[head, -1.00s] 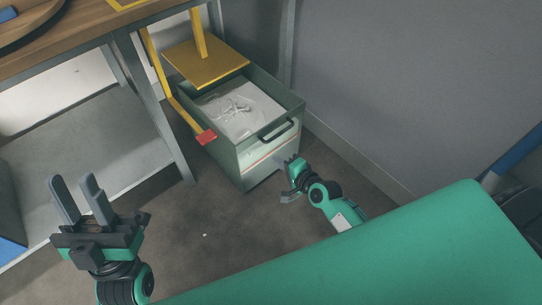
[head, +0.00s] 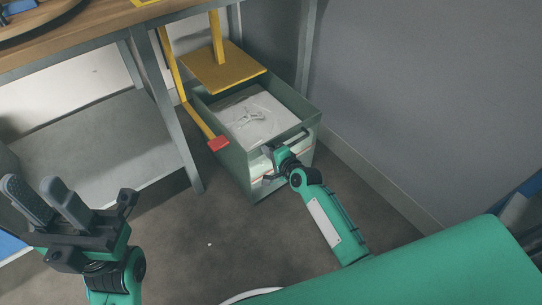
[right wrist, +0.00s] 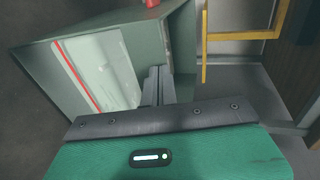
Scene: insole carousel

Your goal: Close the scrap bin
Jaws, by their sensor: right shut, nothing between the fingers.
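The scrap bin (head: 240,163) is a green open-topped box standing on the floor beside the bench. Pale scraps (head: 254,118) in a clear liner lie inside it, and a dark handle (head: 293,139) is on its front edge. My right gripper (head: 268,162) is at the bin's front face, just below the handle; I cannot tell whether it touches. In the right wrist view the shut, empty fingers (right wrist: 158,86) point along the bin's front panel (right wrist: 100,70), which has a pale label with a red line. My left gripper (head: 42,197) is open and empty, far left of the bin.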

